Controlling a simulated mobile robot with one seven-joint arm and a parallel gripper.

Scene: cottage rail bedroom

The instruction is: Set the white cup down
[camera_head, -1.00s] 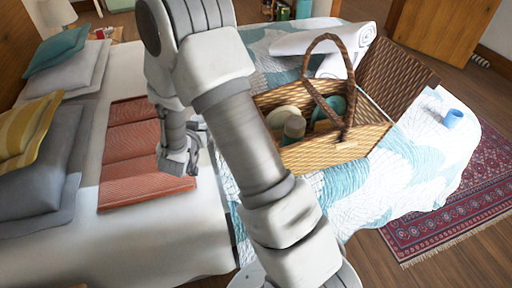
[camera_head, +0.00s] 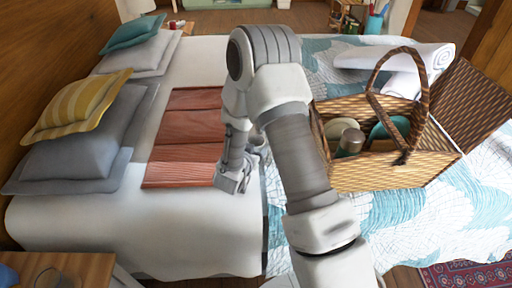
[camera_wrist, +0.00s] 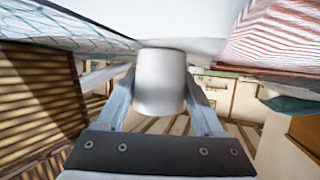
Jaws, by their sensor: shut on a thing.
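The white cup (camera_wrist: 160,82) shows in the wrist view as a plain, pale cylinder between the two fingers of my gripper (camera_wrist: 164,97). The fingers are shut on its sides. In the head view my gripper (camera_head: 236,178) hangs over the bed (camera_head: 195,225), by the right edge of the folded red blanket (camera_head: 182,151). My arm hides much of that area, and I cannot make out the cup clearly there. I cannot tell whether the cup touches the bed.
An open wicker basket (camera_head: 395,176) with dishes in it stands right of my arm on the patterned quilt (camera_head: 400,222). A rolled white cloth (camera_head: 425,56) lies behind it. Pillows (camera_head: 75,145) line the left. White sheet in front of the blanket is clear. A wooden nightstand (camera_head: 88,268) is at lower left.

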